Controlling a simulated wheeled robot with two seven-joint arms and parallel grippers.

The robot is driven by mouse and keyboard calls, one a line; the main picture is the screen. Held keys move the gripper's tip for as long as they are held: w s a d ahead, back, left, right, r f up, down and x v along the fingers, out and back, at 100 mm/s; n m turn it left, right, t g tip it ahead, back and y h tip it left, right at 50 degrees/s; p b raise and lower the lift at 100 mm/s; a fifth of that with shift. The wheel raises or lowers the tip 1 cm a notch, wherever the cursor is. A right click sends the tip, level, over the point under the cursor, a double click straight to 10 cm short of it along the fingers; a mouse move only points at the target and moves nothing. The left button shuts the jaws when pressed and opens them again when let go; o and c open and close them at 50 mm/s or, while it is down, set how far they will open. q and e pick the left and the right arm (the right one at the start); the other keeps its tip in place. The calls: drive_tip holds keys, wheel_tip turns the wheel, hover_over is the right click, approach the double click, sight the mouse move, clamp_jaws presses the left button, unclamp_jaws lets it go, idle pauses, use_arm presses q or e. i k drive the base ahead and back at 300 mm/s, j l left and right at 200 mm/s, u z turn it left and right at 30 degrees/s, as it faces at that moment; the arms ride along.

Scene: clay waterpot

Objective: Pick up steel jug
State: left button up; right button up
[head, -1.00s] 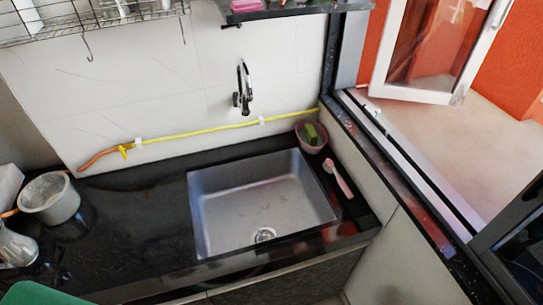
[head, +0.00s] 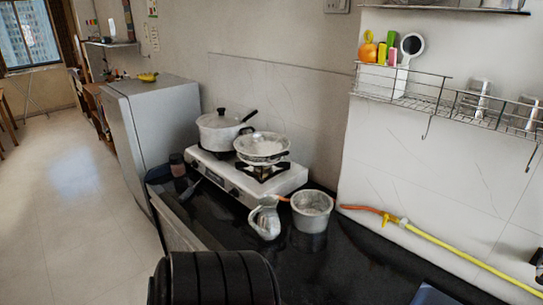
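The steel jug (head: 266,219) is a small silver-grey vessel with a handle on its left side. It stands upright on the black counter (head: 345,262), in front of the stove. A wider round metal pot (head: 312,212) stands just to its right, very close to it. Neither of my grippers is in the head view, so I cannot see whether they are open or shut.
A two-burner stove (head: 228,178) holds a lidded pot (head: 220,130) and a pan (head: 262,148). A grey fridge (head: 165,120) stands left. A wire rack (head: 440,100) hangs above. A yellow hose (head: 460,257) runs along the wall. The floor left is open.

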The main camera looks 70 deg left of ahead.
sight(268, 226)
drive_tip(key=u, duration=2.3)
drive_tip(key=k+l+z, duration=0.1)
drive_tip(key=l+z, duration=0.65)
drive_tip(key=l, duration=0.15)
